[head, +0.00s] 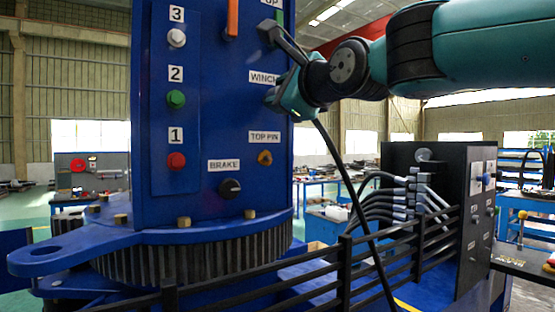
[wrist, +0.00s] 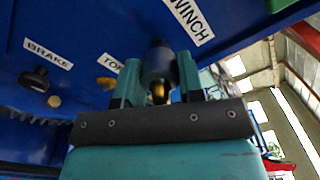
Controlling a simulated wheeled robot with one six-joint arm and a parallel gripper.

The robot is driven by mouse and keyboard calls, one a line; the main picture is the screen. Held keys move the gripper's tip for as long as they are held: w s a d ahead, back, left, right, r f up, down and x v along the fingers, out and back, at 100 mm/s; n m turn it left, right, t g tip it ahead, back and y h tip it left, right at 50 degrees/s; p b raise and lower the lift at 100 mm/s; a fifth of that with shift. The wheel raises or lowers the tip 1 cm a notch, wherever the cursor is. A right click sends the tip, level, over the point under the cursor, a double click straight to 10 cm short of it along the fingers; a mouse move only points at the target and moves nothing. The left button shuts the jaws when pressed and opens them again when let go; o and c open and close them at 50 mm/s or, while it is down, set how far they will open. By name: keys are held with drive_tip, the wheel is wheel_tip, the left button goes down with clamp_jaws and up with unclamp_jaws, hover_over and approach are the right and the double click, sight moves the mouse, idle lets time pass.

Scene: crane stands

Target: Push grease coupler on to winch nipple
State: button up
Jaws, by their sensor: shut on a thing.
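My gripper (head: 280,98) is at the blue column's face, just below the WINCH label (head: 264,77). In the wrist view its teal fingers (wrist: 158,80) are shut on the grease coupler (wrist: 157,62), a dark cylinder with brass at its near end (wrist: 158,92). The coupler points at the blue panel beside the WINCH label (wrist: 188,18). A black grease hose (head: 345,185) hangs down from my gripper. The winch nipple is hidden behind the coupler and fingers. I cannot tell whether the coupler is seated on it.
The brass TOP PIN fitting (head: 265,158) and black BRAKE knob (head: 230,188) are lower on the column (head: 215,110). Coloured buttons line its left side. A black railing (head: 345,270) and a hose-fed control box (head: 430,160) stand right. Open air lies right of the column.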

drive_tip(key=shift+w+a, duration=0.15)
drive_tip(key=shift+w, duration=0.1)
drive_tip(key=o, duration=1.1)
drive_tip(key=b+v, duration=0.2)
drive_tip(key=v, duration=0.1)
drive_tip(key=shift+f, duration=0.15)
drive_tip(key=shift+b+v, duration=0.6)
drive_tip(key=shift+v, duration=0.4)
